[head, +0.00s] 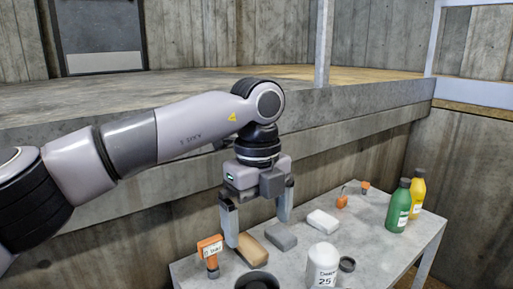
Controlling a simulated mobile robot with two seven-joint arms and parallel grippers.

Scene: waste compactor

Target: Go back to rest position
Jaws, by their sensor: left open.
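My left arm reaches in from the left, and my left gripper (258,226) points down over the left part of the grey table (395,252). Its two fingers are apart, with nothing seen between them. Below and around the fingertips are a tan block (253,248) and a grey block (281,237). I cannot tell how far above them the fingertips are. An orange tool with a label (210,250) stands just left of the left finger. My right gripper is not in view.
A white block (323,221), a white labelled container (322,264), a black round item (257,281), a green bottle (398,206) and a yellow bottle (417,195) stand on the table. Small orange items (342,199) lie near its back. A concrete ledge (350,97) runs behind.

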